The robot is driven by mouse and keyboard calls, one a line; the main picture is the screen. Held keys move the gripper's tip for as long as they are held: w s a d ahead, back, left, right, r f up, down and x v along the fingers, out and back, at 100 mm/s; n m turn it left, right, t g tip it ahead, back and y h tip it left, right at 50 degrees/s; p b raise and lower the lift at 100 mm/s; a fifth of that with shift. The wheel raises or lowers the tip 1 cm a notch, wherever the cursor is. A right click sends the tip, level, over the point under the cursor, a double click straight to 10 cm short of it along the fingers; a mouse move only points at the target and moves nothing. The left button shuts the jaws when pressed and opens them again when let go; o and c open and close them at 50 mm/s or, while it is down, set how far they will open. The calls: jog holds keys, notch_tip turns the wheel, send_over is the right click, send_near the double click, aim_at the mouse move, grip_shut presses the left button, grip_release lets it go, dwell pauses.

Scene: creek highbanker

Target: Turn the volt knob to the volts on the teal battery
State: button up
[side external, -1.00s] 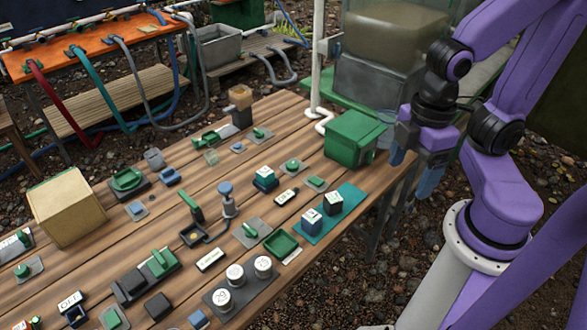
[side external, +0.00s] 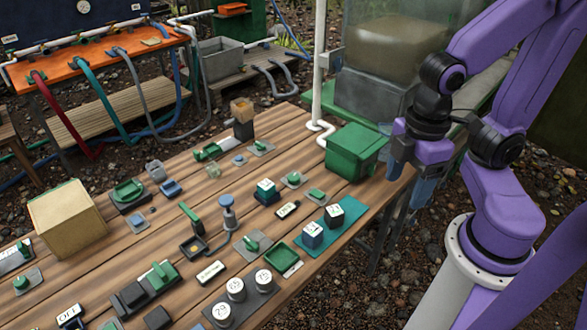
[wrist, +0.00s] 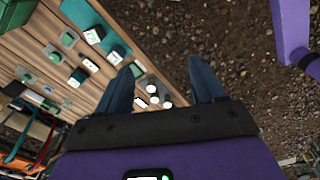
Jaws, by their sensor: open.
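A small dark block with a teal lower part and a white marked top (side external: 266,192) stands mid-table. Two similar blocks, one bluish (side external: 312,236) and one dark (side external: 334,216), stand on a teal mat (side external: 345,235) near the right edge. Their markings are too small to read surely, so I cannot tell which is the teal battery. Several green knobs or levers on grey plates lie about, such as one near the front (side external: 252,243) and one farther back (side external: 292,179); which is the volt knob is unclear. My gripper (wrist: 163,85) is open and empty, beyond the table's right edge.
A green box (side external: 355,152) stands at the table's right corner, close to my gripper. Round white-topped pegs (side external: 263,279), a green tray (side external: 282,257) and a tan box (side external: 68,218) crowd the table. Gravel (wrist: 215,30) lies open beyond the edge.

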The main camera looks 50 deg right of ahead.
jog(key=w+a+f+n, duration=0.1)
jog(key=w+a+n, duration=0.25)
jog(key=w, duration=0.75)
jog(key=n, duration=0.8)
send_over(294, 177)
notch_tip(294, 177, down, 22)
jog(key=shift+r, duration=0.1)
jog(key=shift+f, duration=4.3)
